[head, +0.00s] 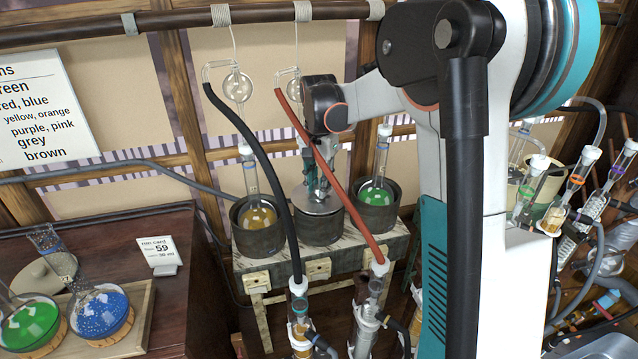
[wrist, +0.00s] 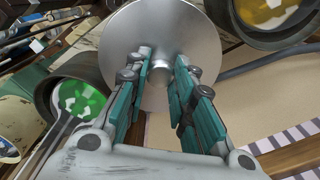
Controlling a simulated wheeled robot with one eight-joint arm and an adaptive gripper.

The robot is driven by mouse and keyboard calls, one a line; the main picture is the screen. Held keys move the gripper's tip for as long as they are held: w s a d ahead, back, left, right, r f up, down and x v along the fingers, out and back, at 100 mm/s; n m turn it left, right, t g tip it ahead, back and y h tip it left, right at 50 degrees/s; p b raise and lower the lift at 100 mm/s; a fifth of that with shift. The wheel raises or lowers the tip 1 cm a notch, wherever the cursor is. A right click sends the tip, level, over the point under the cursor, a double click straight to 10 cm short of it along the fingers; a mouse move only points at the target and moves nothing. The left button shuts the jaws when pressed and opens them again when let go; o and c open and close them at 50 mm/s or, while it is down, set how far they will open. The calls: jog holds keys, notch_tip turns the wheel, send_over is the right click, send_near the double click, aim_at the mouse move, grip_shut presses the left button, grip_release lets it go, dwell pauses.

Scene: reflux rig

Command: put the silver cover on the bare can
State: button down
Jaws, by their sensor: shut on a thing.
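The silver cover (head: 316,203) is a round metal disc with a small knob. My gripper (head: 317,186) is shut on that knob from above. In the wrist view the cover (wrist: 150,28) fills the top middle, with its knob between the fingertips of my gripper (wrist: 164,68). The bare can (head: 319,231) is the dark middle can of three on the stand, with no flask showing in it. The cover is over its mouth in the head view. I cannot tell whether the cover touches the rim. The cover hides the can in the wrist view.
The left can (head: 259,241) holds a yellow flask and the right can (head: 377,217) a green flask, both close beside the middle can. A black hose (head: 247,140) and a red hose (head: 335,180) cross in front. Glassware crowds the right side.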

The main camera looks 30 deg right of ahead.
jog(key=shift+w+d+f, duration=0.1)
jog(key=shift+d+f, duration=0.05)
jog(key=shift+f, duration=0.25)
jog(key=shift+f+b, duration=0.2)
jog(key=shift+b, duration=0.2)
jog(key=c, duration=1.4)
grip_release()
jog(key=shift+o, duration=0.2)
jog(key=shift+r, duration=0.2)
jog(key=shift+r+p, duration=0.3)
jog(key=shift+p, duration=0.15)
notch_tip(320, 180, up, 12)
jog(key=shift+r+b, duration=0.15)
jog(key=shift+b, duration=0.25)
